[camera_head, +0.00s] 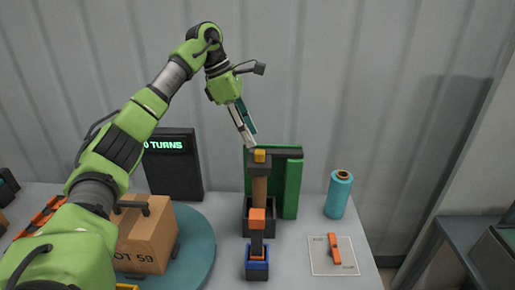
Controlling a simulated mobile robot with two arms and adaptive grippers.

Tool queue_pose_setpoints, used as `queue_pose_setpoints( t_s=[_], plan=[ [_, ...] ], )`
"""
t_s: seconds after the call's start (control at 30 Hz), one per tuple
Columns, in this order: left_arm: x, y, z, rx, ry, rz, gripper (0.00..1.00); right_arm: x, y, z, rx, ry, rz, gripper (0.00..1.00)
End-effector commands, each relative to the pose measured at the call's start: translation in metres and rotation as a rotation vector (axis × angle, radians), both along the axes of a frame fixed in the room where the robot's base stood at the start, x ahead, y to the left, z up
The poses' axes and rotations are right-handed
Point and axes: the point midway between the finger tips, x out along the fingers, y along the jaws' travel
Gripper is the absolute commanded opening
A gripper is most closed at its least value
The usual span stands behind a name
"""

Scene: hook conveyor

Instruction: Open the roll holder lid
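The roll holder stands on the table at centre, with a green upright back (292,188), dark parts and a brown roll-like cylinder (259,188). A small yellow block (260,156) sits on its dark top piece. An orange block (257,219) is in front, above a blue and black base (257,264). Which part is the lid is not clear. My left gripper (249,139) points down just above the yellow block, its fingertips close to it; contact cannot be told. Its fingers look close together, and nothing shows held between them. My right gripper is out of view.
A cardboard box (142,238) rests on a teal round turntable (199,250) at left, near a dark display (174,165). A teal wrap roll (339,195) and an orange tool (335,249) on a white mat (321,268) are at right.

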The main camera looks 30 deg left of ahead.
Motion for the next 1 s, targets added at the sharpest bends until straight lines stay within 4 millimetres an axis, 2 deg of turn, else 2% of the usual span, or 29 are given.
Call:
queue_pose_setpoints(
  t_s=[0.1,0.33,0.73,0.87,0.9,1.0],
  plan=[
    [0.004,-0.008,-0.022,0.000,0.005,-0.001,0.38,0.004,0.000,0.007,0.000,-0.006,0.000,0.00],
    [0.011,-0.018,-0.049,0.000,0.001,0.000,0.38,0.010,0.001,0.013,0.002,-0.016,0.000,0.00],
    [0.012,-0.021,-0.057,-0.001,-0.001,0.000,0.38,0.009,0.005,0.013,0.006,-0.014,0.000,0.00],
    [0.012,-0.021,-0.057,-0.001,-0.001,0.000,0.04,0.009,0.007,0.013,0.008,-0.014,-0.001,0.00],
    [0.012,-0.021,-0.057,-0.001,-0.001,0.000,0.00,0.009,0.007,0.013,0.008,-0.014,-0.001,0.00],
    [0.012,-0.021,-0.057,-0.001,-0.001,0.000,0.00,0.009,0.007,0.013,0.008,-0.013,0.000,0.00]
  ],
)
